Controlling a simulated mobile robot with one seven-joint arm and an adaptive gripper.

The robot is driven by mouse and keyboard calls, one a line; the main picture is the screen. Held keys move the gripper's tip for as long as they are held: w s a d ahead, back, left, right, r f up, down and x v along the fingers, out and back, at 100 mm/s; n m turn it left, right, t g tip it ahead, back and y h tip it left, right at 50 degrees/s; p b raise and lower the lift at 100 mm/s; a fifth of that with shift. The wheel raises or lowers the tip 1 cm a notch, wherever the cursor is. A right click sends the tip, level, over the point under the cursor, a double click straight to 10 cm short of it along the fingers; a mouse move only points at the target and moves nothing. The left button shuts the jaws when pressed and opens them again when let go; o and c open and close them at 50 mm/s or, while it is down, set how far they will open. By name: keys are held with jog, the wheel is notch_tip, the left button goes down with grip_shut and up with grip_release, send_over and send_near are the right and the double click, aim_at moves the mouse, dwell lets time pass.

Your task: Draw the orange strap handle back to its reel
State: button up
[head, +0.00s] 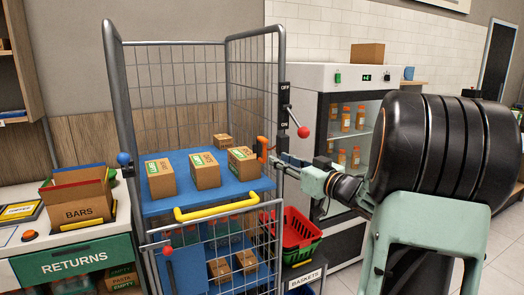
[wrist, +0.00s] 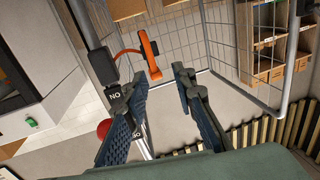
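The orange strap handle (wrist: 151,56) shows in the wrist view just beyond my fingertips. An orange curved strap (wrist: 123,53) runs from it to a dark box (wrist: 102,66), which looks like the reel, on the cage post. The handle stands apart from this box. In the head view the handle (head: 262,149) is small, beside the cage's right post. My gripper (wrist: 157,80) is open, with nothing between its fingers; the handle lies ahead of the gap. In the head view my gripper (head: 278,160) is close to the handle and partly hard to make out.
A switch plate (head: 284,108) marked OFF and ON with a red-knobbed lever (head: 302,131) is on the same post. The wire cage (head: 172,80) holds cartons on a blue shelf (head: 222,190). A red basket (head: 299,232) and a juice fridge (head: 345,76) stand at right.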

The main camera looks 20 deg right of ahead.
jog(key=p, duration=0.1)
send_near(260, 151)
jog(key=w+a, duration=0.1)
jog(key=w, duration=0.1)
jog(key=w+a+r, duration=0.1)
jog(key=w+a, duration=0.2)
jog(key=shift+w+r, duration=0.35)
jog(key=shift+w, duration=0.05)
jog(key=shift+c, duration=0.4)
grip_shut()
